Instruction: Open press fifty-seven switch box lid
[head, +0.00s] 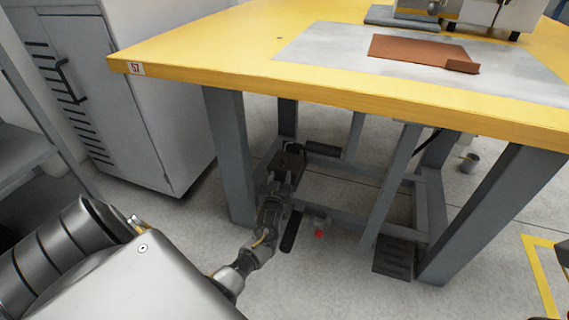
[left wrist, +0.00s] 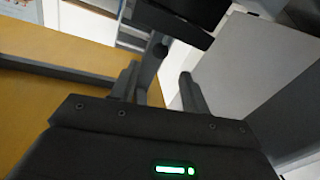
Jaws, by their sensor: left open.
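The yellow-topped table (head: 330,88) carries a label reading 57 (head: 137,68) at its left front corner. A dark box (head: 322,149) sits under the tabletop just right of the gripper. A dark box shape also shows beyond the fingers in the left wrist view (left wrist: 180,14). A small grey box with a red button (head: 319,232) is low under the table. I cannot tell any lid's position.
Grey table legs (head: 230,155) and lower bars (head: 340,218) frame the space around my left arm. A dark pedal (head: 393,258) stands on the floor at right. A grey cabinet (head: 160,90) is at left. A brown sheet (head: 415,49) lies on the tabletop.

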